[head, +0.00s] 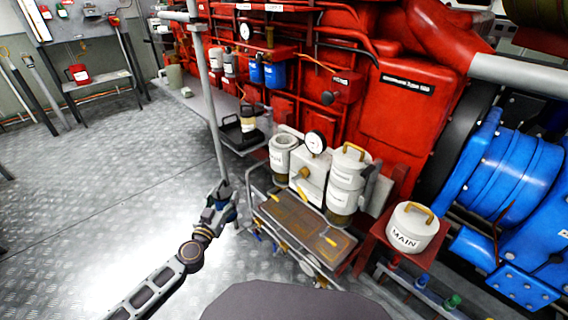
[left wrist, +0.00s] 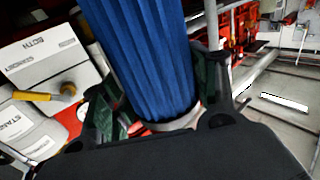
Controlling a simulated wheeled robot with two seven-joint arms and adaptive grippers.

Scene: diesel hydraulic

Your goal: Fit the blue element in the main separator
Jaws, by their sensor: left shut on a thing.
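My left gripper (head: 220,203) is low at the left side of the separator bench. In the left wrist view its dark fingers (left wrist: 160,108) are shut around a blue pleated element (left wrist: 148,50) with a pale end ring. Only a little of the element shows in the head view. On the bench an open, lidless white housing (head: 281,160) stands left of a white box with a gauge (head: 313,168). Right of the box is a white housing with its handled lid on (head: 346,175). A white lid marked MAIN (head: 408,229) rests on a red stand. My right gripper is out of view.
A brown drip tray (head: 300,222) with yellow-handled tools lies before the housings. A rail (head: 262,208) edges the bench. A grey vertical pole (head: 209,100) rises behind my left gripper. A black tray (head: 240,133) holds a canister. The floor at left is clear.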

